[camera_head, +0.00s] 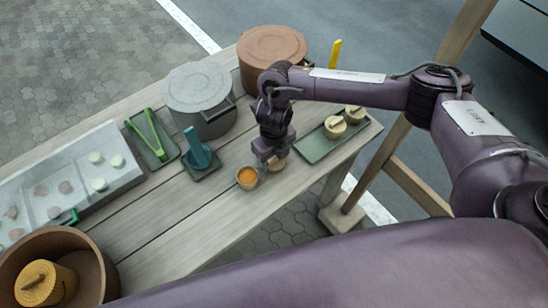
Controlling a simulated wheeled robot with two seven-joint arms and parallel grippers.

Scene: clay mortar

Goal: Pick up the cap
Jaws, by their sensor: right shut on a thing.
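My right gripper (267,158) reaches down over the table from the right, beside a small tan cup with orange content (247,179). It is shut on a small tan cap (277,165), which is partly hidden by the fingers. The cap is just right of and behind the open cup; I cannot tell whether it touches the table. My left gripper is not in view.
A green tray (318,150) with two tan lidded pots (335,127) lies to the right. A blue mortar and pestle (198,155), a grey pot (199,88), a brown pot (272,48) and green tongs (150,135) stand nearby. The front planks (180,225) are clear.

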